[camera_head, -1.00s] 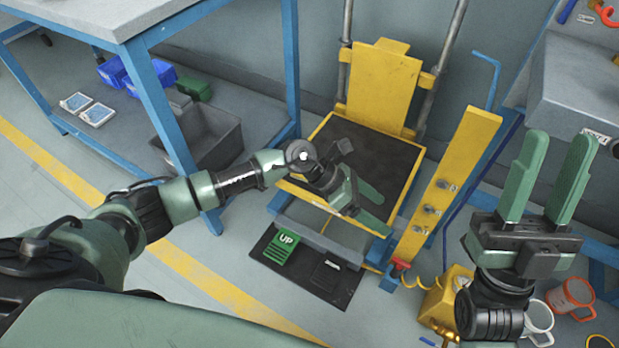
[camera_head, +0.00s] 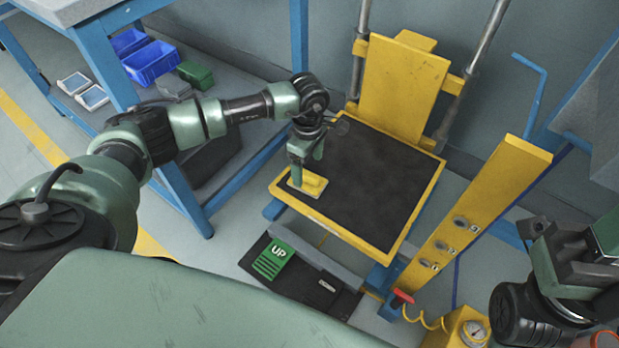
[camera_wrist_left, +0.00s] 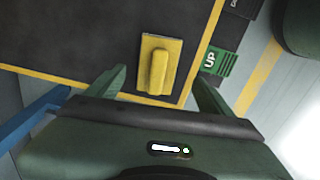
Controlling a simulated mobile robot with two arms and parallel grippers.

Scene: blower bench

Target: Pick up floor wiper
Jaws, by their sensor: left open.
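The floor wiper, a yellow block handle on a flat pale-yellow plate (camera_head: 313,186), lies at the near left corner of the dark lift platform. My left gripper (camera_head: 305,160) points down right at it, covering part of it in the head view. The wiper (camera_wrist_left: 159,68) shows whole in the left wrist view, in front of and between the two spread green fingers. The fingers are open and hold nothing; the height gap is hard to judge. My right gripper (camera_head: 592,242) is cut off at the right edge, so its jaws cannot be judged.
The platform (camera_head: 375,185) has a yellow rim and is otherwise bare. A yellow back plate (camera_head: 402,90) stands behind it and a yellow post (camera_head: 480,215) to the right. A blue-legged bench (camera_head: 100,70) is at left. A green UP pedal (camera_head: 272,258) is below.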

